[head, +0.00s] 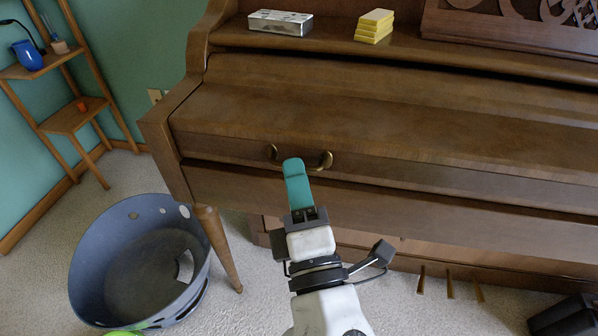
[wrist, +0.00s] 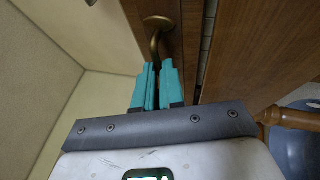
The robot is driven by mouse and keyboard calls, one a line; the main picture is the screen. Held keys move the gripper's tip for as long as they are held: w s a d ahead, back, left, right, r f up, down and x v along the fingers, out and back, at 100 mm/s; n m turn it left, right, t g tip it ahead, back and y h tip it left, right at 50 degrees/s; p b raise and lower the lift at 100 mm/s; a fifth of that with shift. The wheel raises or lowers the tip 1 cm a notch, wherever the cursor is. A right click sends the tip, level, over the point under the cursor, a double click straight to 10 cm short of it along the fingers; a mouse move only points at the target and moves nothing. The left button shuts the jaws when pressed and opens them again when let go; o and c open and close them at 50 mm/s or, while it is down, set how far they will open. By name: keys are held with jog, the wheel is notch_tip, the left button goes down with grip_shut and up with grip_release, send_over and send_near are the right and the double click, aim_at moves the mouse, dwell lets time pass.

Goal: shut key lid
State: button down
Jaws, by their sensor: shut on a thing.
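The key lid (head: 400,125) of the brown piano lies low over the keyboard, and no keys show in the head view. A curved brass handle (head: 325,160) is on its front edge; brass shows on both sides of my gripper (head: 294,165). In the wrist view, my teal fingers (wrist: 159,70) are closed together at the lower end of the brass handle (wrist: 155,38), shut on it. The fingers hide part of the handle. A narrow gap with pale strips, perhaps keys (wrist: 208,35), shows beside the lid edge in the wrist view.
A metal box (head: 280,22) and a stack of yellow blocks (head: 374,26) stand on the piano's upper ledge. A blue-grey bin (head: 85,275) stands on the carpet near the piano leg (head: 217,248). A wooden shelf (head: 75,115) is at the left wall.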

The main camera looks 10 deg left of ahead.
jog(key=shift+s+d+f, duration=0.1)
jog(key=shift+s+f, duration=0.1)
jog(key=shift+f, duration=0.8)
jog(key=c, duration=1.5)
grip_release()
jog(key=shift+s, duration=0.1)
jog(key=shift+r+b+v, duration=0.15)
jog(key=shift+b+v, duration=0.75)
jog(key=shift+v, duration=1.75)
jog(key=shift+r+b+v, duration=0.1)
jog(key=shift+b+v, duration=0.8)
jog(key=shift+v, duration=1.75)
jog(key=shift+s, duration=0.1)
